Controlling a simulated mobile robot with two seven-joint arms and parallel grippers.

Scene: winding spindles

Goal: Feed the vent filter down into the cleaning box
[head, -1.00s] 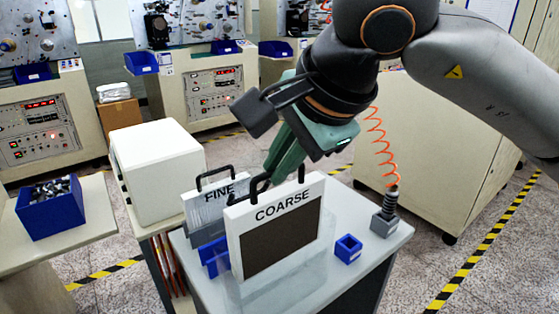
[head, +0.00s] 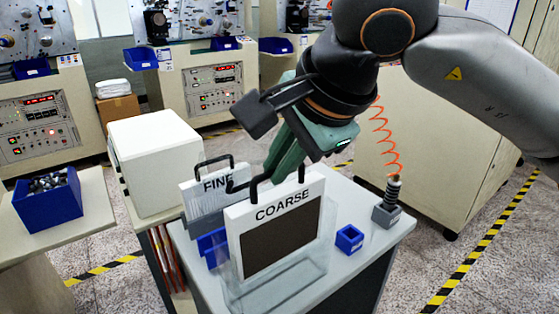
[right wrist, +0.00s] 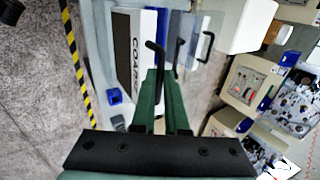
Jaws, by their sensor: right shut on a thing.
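The vent filter (head: 281,238), a white-framed panel marked COARSE with a dark mesh, is upright in the head view. Its black handle rises on top and also shows in the right wrist view (right wrist: 155,62). My right gripper (head: 268,178) is shut on this handle, from above and behind. The clear cleaning box (head: 270,295) stands on the table around the panel's lower part in the picture. I cannot tell how deep the panel sits in it. The fingertips are partly hidden behind the panel's top. My left gripper is out of view.
A second panel marked FINE (head: 215,200) stands behind, with a blue holder (head: 210,243) near it. A small blue box (head: 349,238) and a grey base with an orange coil (head: 386,215) are at the table's right. A white case (head: 157,165) stands to the left.

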